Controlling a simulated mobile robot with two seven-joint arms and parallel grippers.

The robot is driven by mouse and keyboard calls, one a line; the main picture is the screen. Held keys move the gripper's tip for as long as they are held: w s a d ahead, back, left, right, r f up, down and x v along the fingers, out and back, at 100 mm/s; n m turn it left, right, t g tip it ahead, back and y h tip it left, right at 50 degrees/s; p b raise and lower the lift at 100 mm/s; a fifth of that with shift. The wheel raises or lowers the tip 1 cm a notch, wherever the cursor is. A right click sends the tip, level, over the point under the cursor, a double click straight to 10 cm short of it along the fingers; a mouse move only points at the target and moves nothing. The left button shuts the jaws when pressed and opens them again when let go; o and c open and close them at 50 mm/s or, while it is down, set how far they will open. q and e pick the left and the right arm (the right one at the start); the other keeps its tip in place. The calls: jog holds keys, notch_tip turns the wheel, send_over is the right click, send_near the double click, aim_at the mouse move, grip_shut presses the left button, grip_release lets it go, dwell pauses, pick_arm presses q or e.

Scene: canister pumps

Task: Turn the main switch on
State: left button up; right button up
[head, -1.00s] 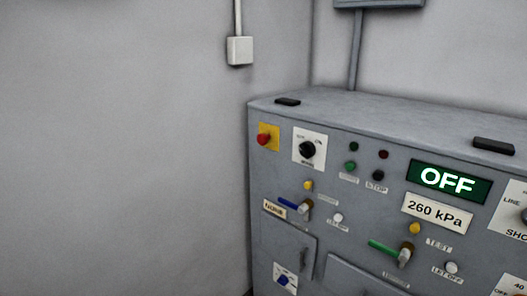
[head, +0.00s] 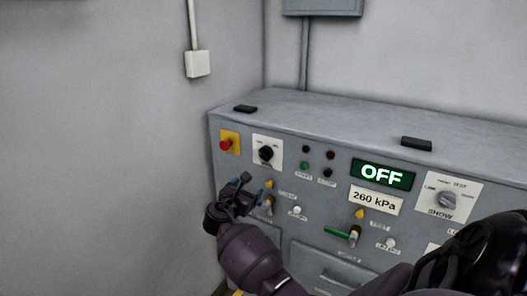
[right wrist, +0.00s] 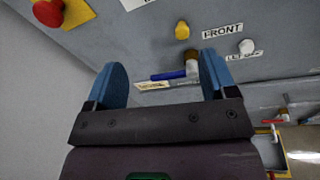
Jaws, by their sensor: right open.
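The main switch appears to be the black rotary knob (head: 266,153) on a white plate at the panel's upper left; its label is too small to read. My right gripper (head: 252,186) is open and empty, just below and left of that knob in the head view, in front of the panel. In the right wrist view the two blue fingers of my right gripper (right wrist: 163,72) are spread apart. A blue-handled valve (right wrist: 175,75) shows between them, and the knob itself is out of that view. My left gripper is not in view.
A red button (head: 226,144) on a yellow plate sits left of the knob. A green display (head: 383,174) reads OFF, above a 260 kPa label (head: 375,199). A green-handled valve (head: 345,235) sticks out lower right. The grey wall is close on the left.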

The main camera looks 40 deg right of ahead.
jog(key=n+g+h, duration=0.1)
jog(key=g+h, duration=0.1)
send_near(262, 156)
jog(key=x, duration=1)
jog(key=shift+d, duration=0.25)
jog(key=c, duration=0.9)
